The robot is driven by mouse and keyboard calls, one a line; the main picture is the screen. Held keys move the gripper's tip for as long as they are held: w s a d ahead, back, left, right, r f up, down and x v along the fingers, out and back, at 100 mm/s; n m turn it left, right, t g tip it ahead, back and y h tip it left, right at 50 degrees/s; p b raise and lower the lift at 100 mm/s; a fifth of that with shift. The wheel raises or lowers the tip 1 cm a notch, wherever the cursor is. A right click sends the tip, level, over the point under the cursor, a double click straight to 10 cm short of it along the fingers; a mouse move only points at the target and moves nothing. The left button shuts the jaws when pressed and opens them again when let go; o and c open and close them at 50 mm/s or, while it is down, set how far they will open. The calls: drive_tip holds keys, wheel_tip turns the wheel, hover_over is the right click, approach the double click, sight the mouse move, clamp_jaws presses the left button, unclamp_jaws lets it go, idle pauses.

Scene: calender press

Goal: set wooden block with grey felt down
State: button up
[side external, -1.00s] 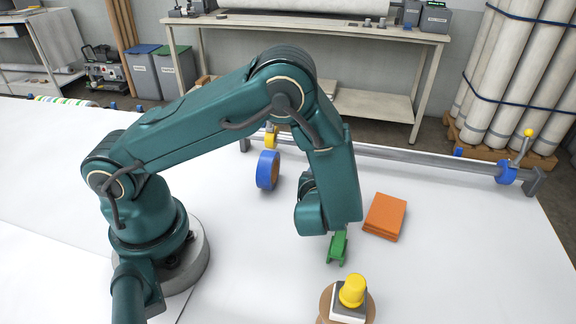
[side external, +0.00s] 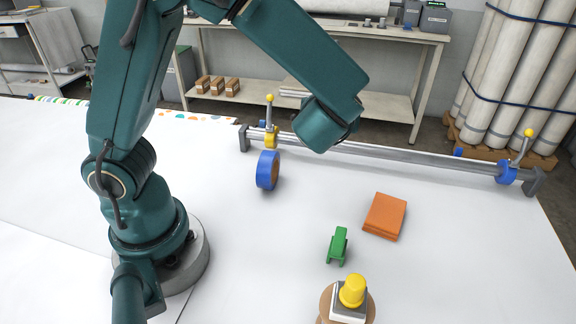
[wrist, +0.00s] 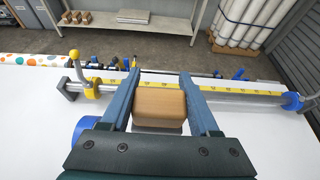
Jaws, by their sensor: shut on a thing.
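The wooden block (wrist: 160,107) is light brown with rounded edges. In the wrist view it sits between the two blue fingers of my gripper (wrist: 159,76), which is shut on it. A thin grey strip shows along its near lower edge; most of the felt is hidden. The block is held with the white table and the rail beyond it. In the side view my arm is raised near the rail, and the fingers and block are hidden behind my wrist.
A steel rail (side external: 420,157) with yellow and blue clamps spans the table's far edge. A blue roll (side external: 267,170), orange folded cloth (side external: 386,215), green piece (side external: 338,246) and yellow-capped object (side external: 352,291) stand on the table. White table is clear between them.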

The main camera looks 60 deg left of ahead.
wheel_tip(320, 180, up, 6)
drive_tip(key=f, duration=0.1)
drive_tip(key=n+g+y, duration=0.4)
drive_tip(key=n+g, duration=0.5)
drive_tip(key=g, duration=0.1)
hover_over(206, 155)
wheel_tip(206, 155, down, 11)
drive_tip(key=shift+f, duration=4.7)
drive_tip(key=shift+f, duration=0.1)
drive_tip(key=o, duration=1.4)
